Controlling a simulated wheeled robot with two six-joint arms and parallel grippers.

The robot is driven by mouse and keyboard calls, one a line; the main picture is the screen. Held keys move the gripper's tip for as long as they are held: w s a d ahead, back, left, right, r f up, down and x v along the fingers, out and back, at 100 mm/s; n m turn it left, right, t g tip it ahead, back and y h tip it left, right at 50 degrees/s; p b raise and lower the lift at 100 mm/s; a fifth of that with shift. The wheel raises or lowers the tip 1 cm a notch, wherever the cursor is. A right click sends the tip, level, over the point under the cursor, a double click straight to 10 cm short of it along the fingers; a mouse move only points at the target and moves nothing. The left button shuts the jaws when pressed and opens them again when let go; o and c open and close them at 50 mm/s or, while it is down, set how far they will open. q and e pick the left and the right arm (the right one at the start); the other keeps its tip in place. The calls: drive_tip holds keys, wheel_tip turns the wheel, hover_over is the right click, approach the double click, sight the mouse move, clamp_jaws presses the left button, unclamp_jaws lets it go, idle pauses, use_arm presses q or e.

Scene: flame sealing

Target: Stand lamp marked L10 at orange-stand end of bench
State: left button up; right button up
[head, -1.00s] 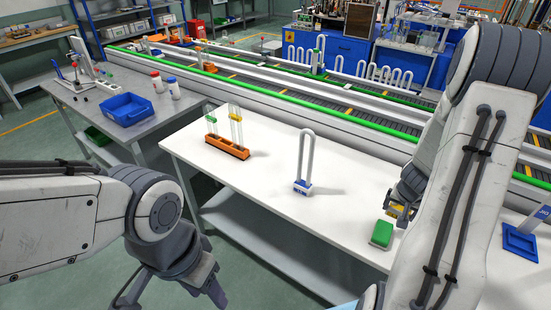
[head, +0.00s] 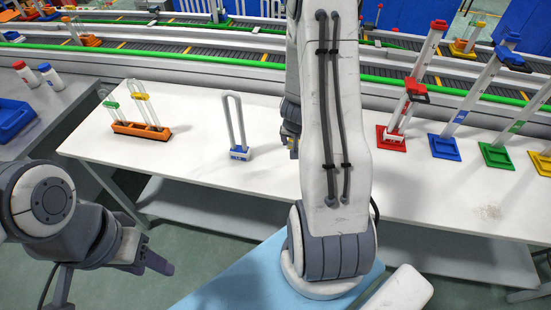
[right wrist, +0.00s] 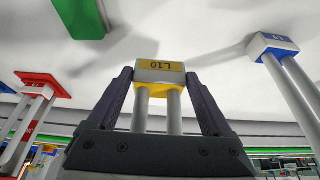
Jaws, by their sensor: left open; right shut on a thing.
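My right gripper (right wrist: 160,85) is shut on the lamp marked L10 (right wrist: 160,75), which has a yellow base and pale twin tubes. The orange stand (head: 140,131) is at the bench's left end, holding lamps with green and yellow collars. A blue-based lamp (head: 240,153) stands upright between stand and right arm; it also shows in the right wrist view (right wrist: 274,42). My left gripper (head: 115,285) is open and empty, low in front of the bench.
Red (head: 391,140), blue (head: 445,149), green (head: 497,157) and yellow (head: 540,164) holders with tall posts stand at the bench's right. A green block (right wrist: 80,18) shows in the right wrist view. White bench top (head: 195,130) between orange stand and blue-based lamp is clear.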

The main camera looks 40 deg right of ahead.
drive_tip(key=a+f, duration=0.1)
drive_tip(key=w+a+f, duration=0.1)
drive_tip(key=a, duration=0.1)
drive_tip(key=w+a+f, duration=0.1)
drive_tip(key=shift+w+a, duration=0.1)
drive_tip(key=shift+a, duration=0.3)
drive_tip(key=shift+f, duration=2.1)
drive_tip(key=shift+f, duration=0.1)
